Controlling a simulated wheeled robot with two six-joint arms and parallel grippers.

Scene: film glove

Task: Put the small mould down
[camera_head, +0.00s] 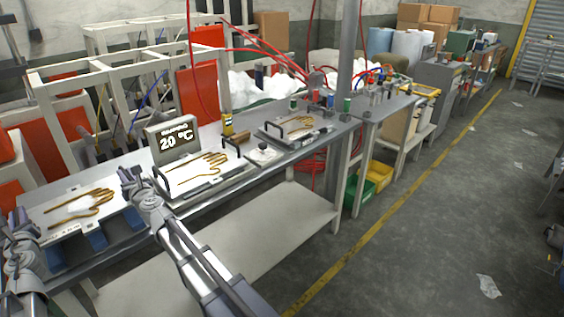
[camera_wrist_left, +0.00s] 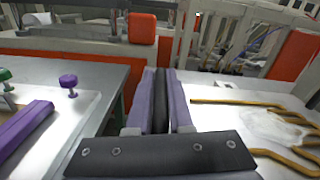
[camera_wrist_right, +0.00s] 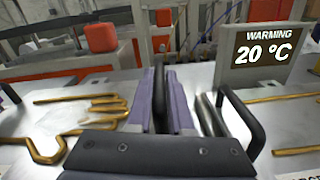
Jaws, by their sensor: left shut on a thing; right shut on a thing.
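The small mould (camera_head: 62,226) is a pale plate with a brown hand outline and a whitish patch on it, at the left end of the bench. In the left wrist view its plate (camera_wrist_left: 228,93) lies to the right of my left gripper. In the right wrist view its hand outline (camera_wrist_right: 100,108) lies to the left of my right gripper. My left gripper (camera_wrist_left: 161,85) is shut on a black handle (camera_wrist_left: 161,92) at the mould's left end. My right gripper (camera_wrist_right: 160,85) is shut on a black handle (camera_wrist_right: 158,88) at its right end. I cannot tell whether the plate touches what is beneath.
Blue blocks (camera_head: 97,241) show under the mould's front edge. A second hand-outline mould (camera_head: 212,182) with a black handle (camera_wrist_right: 251,118) lies close right, by a display (camera_head: 172,137) reading 20 °C. A third mould (camera_head: 316,122) lies farther right.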

